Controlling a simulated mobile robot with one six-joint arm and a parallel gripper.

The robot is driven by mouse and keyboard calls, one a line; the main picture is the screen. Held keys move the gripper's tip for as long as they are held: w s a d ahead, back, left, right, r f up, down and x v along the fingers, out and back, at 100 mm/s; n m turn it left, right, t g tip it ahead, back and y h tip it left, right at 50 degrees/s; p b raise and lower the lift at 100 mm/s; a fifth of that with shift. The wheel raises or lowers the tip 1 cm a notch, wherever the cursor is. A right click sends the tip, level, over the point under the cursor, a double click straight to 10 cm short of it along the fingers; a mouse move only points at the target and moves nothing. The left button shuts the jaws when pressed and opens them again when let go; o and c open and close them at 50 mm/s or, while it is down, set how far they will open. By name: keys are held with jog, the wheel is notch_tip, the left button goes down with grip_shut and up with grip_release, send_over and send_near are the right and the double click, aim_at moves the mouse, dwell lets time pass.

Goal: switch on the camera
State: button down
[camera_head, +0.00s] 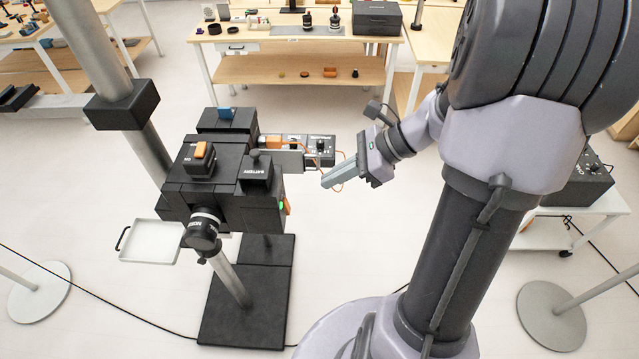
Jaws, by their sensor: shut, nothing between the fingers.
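The camera (222,190) is a large black boxy body on a stand near the middle left. On its top sits a black block with an orange switch (200,150); small white lettering in front of it may read ON. A block lettered BATTERY (256,170) is beside it. A small green and orange part (286,207) shows on the camera's right side.
A side arm with a small control box (320,150) and an orange cable reaches out right of the camera, close to my gripper. A blue part (225,113) sits at the camera's back. A white tray (152,242) hangs at left. A wooden table (300,68) stands behind.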

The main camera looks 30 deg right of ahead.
jog(key=r, duration=0.1)
jog(key=d+r, duration=0.1)
jog(key=r, duration=0.1)
jog(key=s+r, duration=0.1)
jog(key=shift+d+r+p, duration=0.3)
jog(key=shift+d+p, duration=0.1)
jog(key=s+a+f+n+h+b, duration=0.3)
jog(key=s+a+f+n+b, duration=0.1)
jog(key=a+f+n+b, duration=0.3)
jog(key=s+a+f+n+h+b, duration=0.3)
jog(key=s+a+f+n+b, duration=0.2)
jog(key=a+f+n+b, duration=0.3)
jog(key=a+n+b, duration=0.4)
jog(key=n+b, duration=0.1)
jog(key=b, duration=0.2)
jog(key=shift+s+a+n, duration=0.15)
jog(key=shift+a+n, duration=0.15)
